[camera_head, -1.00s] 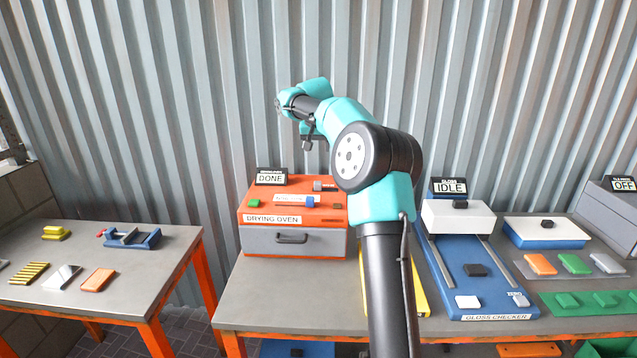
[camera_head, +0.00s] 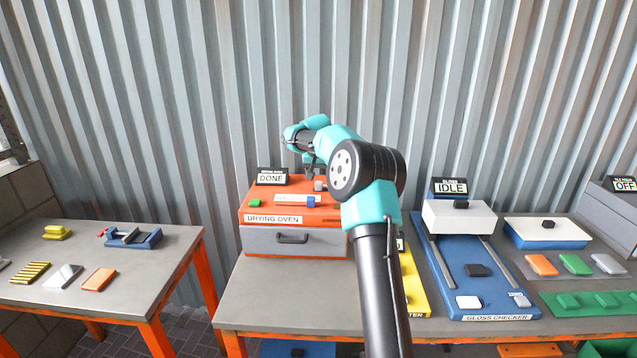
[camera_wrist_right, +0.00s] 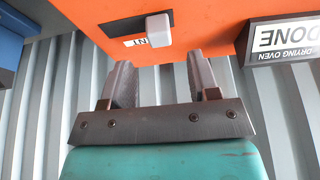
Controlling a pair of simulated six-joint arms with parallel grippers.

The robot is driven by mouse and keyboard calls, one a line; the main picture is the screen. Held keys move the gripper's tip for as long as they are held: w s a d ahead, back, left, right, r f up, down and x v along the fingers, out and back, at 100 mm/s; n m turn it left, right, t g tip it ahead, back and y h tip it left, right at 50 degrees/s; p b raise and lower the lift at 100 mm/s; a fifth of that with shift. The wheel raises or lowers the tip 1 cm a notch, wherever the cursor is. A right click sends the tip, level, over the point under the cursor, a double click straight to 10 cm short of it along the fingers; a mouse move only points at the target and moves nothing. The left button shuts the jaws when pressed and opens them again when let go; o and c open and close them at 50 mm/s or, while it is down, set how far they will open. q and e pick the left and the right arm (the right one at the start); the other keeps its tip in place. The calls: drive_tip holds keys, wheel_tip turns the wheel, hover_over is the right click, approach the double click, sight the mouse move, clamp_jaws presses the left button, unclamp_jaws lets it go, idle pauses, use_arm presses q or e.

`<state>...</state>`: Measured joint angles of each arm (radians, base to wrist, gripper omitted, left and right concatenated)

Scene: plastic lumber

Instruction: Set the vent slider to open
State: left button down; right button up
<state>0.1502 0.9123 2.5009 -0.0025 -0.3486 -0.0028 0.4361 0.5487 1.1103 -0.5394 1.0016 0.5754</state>
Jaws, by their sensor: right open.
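The orange drying oven (camera_head: 262,207) stands on the bench, with the grey vent slider knob (camera_head: 319,186) on its top. In the right wrist view the pale grey knob (camera_wrist_right: 158,30) sits by a partly hidden white label (camera_wrist_right: 138,42) ending in "NT". My right gripper (camera_head: 309,173) is just above the oven top, close to the knob. In the wrist view its two fingers (camera_wrist_right: 158,62) are apart with nothing between them, and the knob lies ahead of the gap, apart from both fingers. My left gripper is not in view.
A "DONE" sign (camera_head: 271,177) stands at the oven's back left. A green button (camera_head: 254,203) and a blue slider knob (camera_head: 310,201) are also on the oven top. The blue gloss checker (camera_head: 460,290) is to the right. The bench before the oven is clear.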

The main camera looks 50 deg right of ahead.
sight(319, 182)
drive_tip(key=shift+x, duration=2.75)
drive_tip(key=shift+c, duration=0.3)
clamp_jaws()
